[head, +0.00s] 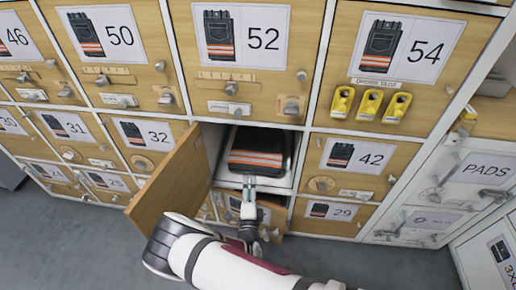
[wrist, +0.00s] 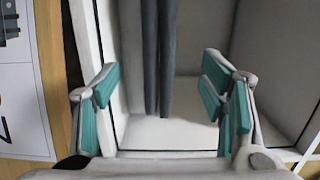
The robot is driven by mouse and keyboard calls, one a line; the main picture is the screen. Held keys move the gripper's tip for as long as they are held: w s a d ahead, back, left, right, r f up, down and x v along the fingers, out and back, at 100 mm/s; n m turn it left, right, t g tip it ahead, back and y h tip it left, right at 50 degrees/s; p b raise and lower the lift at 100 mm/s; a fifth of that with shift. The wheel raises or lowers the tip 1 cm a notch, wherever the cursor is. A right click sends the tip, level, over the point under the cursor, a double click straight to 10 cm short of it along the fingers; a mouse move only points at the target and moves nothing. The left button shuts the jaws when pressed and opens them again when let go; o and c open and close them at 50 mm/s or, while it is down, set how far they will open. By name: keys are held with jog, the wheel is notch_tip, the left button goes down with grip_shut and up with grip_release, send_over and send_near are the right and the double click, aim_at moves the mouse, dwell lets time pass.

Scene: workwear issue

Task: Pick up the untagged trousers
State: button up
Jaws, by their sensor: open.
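Folded black trousers (head: 256,150) with orange and pale stripes lie in the open white compartment below the door numbered 52. I see no tag on them, but their far part is in shadow. In the wrist view they show edge-on as two dark grey layers (wrist: 160,60). My gripper (head: 249,182) is at the compartment's front, just before the trousers' near edge. In the wrist view its teal-padded fingers (wrist: 162,100) are wide apart and empty, one on either side of the layers' line. I cannot tell whether the layers' near end lies between the pads.
The compartment's wooden door (head: 174,182) stands swung open to the left, close beside my arm. Closed numbered doors surround the opening, with latches and knobs sticking out. Three yellow pieces (head: 370,103) hang on door 54 (head: 455,85). The grey floor (head: 375,268) in front is clear.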

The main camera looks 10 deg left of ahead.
aim_at(251, 171)
jog(key=w, duration=0.4)
jog(key=w+b, duration=0.1)
jog(key=w, duration=0.1)
jog(key=shift+w+a, duration=0.15)
jog(key=shift+a, duration=0.1)
jog(key=shift+w+d+b, duration=0.1)
jog(key=shift+w+b, duration=0.75)
jog(key=shift+w, duration=1.85)
grip_shut()
